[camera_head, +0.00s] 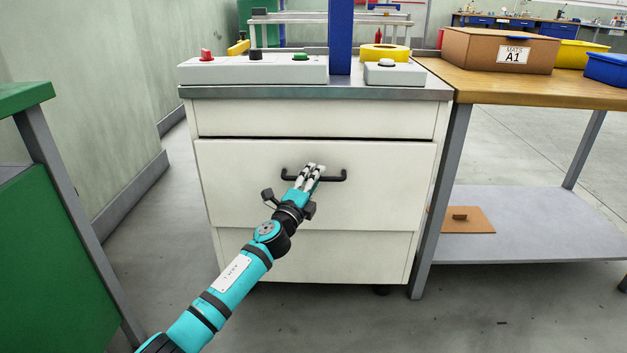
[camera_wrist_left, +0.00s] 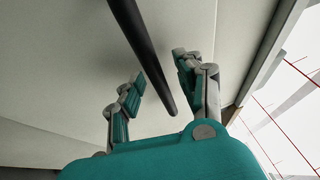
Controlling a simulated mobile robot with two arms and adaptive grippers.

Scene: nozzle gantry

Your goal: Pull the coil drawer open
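The coil drawer (camera_head: 240,185) is the large middle front of the white cabinet. Its front stands slightly proud, with a dark gap along its top edge. A black bar handle (camera_head: 335,178) is fixed across its upper half. My left gripper (camera_head: 312,172) is at the middle of this handle and hides part of it. In the left wrist view, the handle (camera_wrist_left: 143,50) runs between the two spread sides of my left gripper (camera_wrist_left: 160,85). The fingers look apart from the bar. My right gripper is not in view.
A control box (camera_head: 225,70) and a button box (camera_head: 395,74) stand on the cabinet top, with a blue post (camera_head: 341,35) between them. A wooden table (camera_head: 530,85) adjoins at right. A green bench (camera_head: 40,250) stands at left. The floor before the cabinet is clear.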

